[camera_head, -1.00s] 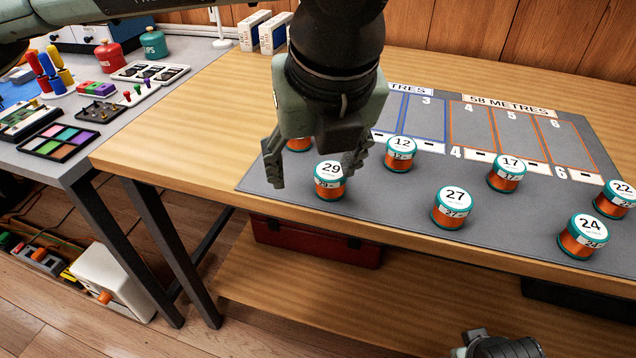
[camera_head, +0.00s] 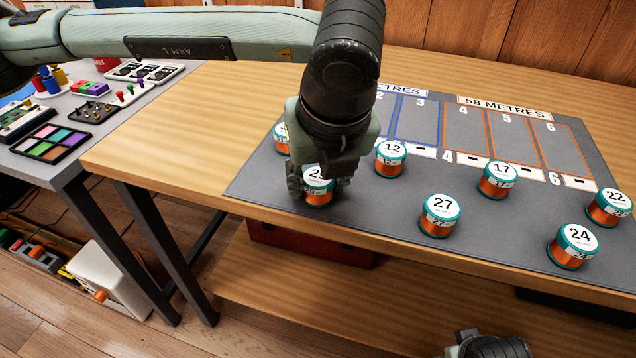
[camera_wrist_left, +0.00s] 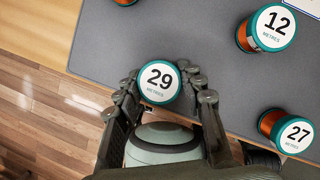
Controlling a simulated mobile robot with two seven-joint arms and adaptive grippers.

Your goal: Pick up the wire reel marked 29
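The wire reel marked 29 (camera_head: 318,198) stands on the grey mat near the table's front edge, with a white top, teal rims and orange wire. In the left wrist view the reel (camera_wrist_left: 160,82) lies between the fingertips of my left gripper (camera_wrist_left: 160,80), its label fully visible. In the head view my left gripper (camera_head: 320,182) comes down over the reel and covers part of its label. The fingers press close on both sides and look shut on it. The reel appears still at mat level. My right gripper (camera_head: 488,346) shows only partly at the bottom edge.
Reels 12 (camera_head: 390,158), 27 (camera_head: 440,215), 17 (camera_head: 497,180), 24 (camera_head: 573,246) and 22 (camera_head: 609,207) stand to the right on the mat (camera_head: 375,220). Another reel (camera_head: 281,138) is just behind the gripper. Marked lanes lie at the back.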

